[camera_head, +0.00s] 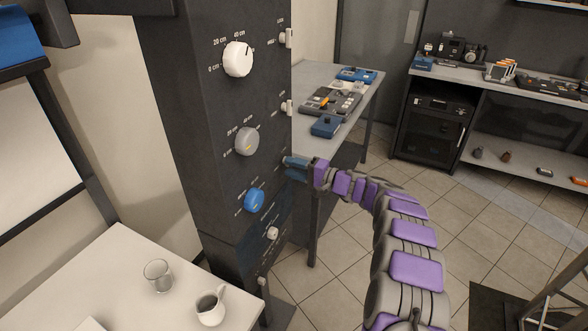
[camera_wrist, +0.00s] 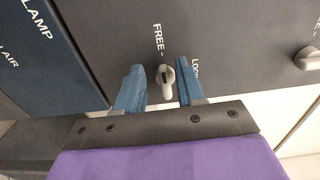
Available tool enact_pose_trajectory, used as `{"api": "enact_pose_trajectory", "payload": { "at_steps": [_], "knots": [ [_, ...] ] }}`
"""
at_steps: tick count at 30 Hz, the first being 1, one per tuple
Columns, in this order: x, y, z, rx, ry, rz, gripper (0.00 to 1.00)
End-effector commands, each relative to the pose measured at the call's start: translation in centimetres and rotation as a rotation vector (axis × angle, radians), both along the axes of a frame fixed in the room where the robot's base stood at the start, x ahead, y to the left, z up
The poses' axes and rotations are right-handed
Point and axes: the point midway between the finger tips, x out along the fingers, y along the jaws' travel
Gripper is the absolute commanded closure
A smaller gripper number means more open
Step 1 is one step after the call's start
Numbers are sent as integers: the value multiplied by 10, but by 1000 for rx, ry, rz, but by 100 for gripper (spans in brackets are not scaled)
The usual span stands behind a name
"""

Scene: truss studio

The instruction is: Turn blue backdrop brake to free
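The dark control column (camera_head: 180,110) carries a blue dial (camera_head: 255,200) low on its front. My gripper (camera_head: 290,163) is at the column's right edge, above and right of that dial, and hides the brake knob there in the head view. In the wrist view a small pale brake knob (camera_wrist: 165,78) with a dark mark sits between the FREE and LOCK labels. I cannot tell for sure which label it points at. My gripper (camera_wrist: 163,88) is open there, its blue fingers on either side of the knob with gaps showing, so it does not grip it.
A white dial (camera_head: 238,59), a grey dial (camera_head: 246,141) and other small knobs (camera_head: 272,233) share the column. A white table with a glass (camera_head: 158,275) and a cup (camera_head: 210,306) stands at lower left. A bench (camera_head: 310,75) with devices is behind my arm.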

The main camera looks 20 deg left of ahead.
Motion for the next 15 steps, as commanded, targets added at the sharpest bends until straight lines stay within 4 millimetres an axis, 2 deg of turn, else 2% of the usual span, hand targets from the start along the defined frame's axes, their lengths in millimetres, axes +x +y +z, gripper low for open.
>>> {"api": "enact_pose_trajectory", "payload": {
  "at_steps": [4, 8, 15],
  "knots": [
    [0, -6, 1, 0, 0, -2, 62],
    [-1, -23, 3, 1, 1, -3, 62],
    [-4, -76, 4, 3, 2, -3, 62]
  ]
}}
